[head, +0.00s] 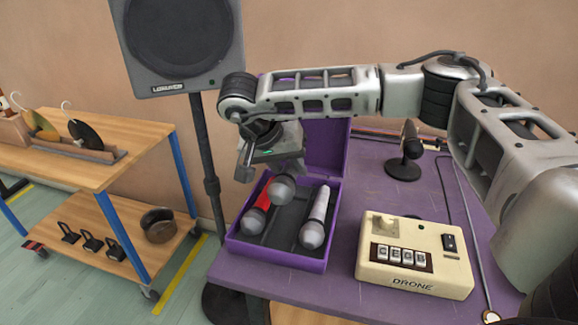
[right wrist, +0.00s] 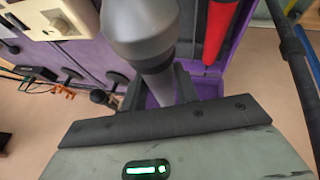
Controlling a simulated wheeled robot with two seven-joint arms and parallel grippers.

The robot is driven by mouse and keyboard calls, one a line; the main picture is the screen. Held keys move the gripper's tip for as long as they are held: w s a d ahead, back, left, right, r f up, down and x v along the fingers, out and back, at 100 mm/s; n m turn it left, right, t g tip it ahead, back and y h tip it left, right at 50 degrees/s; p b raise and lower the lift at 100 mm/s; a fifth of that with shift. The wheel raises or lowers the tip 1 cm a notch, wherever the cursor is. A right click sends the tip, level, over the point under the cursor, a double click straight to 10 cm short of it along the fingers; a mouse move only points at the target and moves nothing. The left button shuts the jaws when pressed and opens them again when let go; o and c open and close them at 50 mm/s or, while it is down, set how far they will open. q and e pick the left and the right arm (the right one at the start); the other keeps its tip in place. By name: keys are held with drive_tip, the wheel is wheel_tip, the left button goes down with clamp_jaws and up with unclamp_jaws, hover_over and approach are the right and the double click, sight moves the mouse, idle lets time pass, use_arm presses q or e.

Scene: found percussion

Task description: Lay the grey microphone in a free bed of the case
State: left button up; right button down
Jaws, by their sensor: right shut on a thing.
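The purple case (head: 277,260) stands open on the purple table, its lid raised at the back. Inside lie a microphone with a red body (head: 264,199) on the left and a silver-bodied microphone (head: 319,205) on the right. Dark lining shows between them. My right gripper (head: 264,164) is above the back left part of the case, shut on the grey microphone (head: 282,188). Its round head hangs over the middle of the case, and its body is largely hidden by the gripper. In the right wrist view, the grey microphone (right wrist: 150,50) passes between the fingers. My left gripper is out of view.
A cream box marked DRONE (head: 415,258) sits right of the case. A dark desk microphone (head: 403,155) stands behind it. A speaker (head: 184,40) on a stand rises behind the case at left. A wooden cart (head: 130,160) is farther left.

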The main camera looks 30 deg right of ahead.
sight(296, 214)
drive_tip(key=shift+a, duration=0.1)
drive_tip(key=shift+f+b, duration=0.65)
drive_tip(key=shift+f, duration=0.4)
wheel_tip(296, 214, down, 3)
drive_tip(key=shift+f+b, duration=0.2)
drive_tip(key=shift+b, duration=0.85)
drive_tip(key=shift+f+b, duration=1.05)
drive_tip(key=shift+f, duration=0.8)
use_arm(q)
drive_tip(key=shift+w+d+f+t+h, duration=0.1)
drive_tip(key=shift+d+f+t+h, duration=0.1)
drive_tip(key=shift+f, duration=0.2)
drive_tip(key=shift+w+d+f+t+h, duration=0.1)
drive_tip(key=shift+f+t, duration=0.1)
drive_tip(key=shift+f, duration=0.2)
use_arm(e)
drive_tip(key=shift+f, duration=0.2)
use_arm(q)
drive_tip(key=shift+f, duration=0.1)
use_arm(e)
drive_tip(key=shift+s+f, duration=0.1)
drive_tip(key=shift+f, duration=0.1)
drive_tip(key=c, duration=1.1)
unclamp_jaws()
drive_tip(key=shift+o, duration=0.5)
drive_tip(key=shift+s, duration=0.15)
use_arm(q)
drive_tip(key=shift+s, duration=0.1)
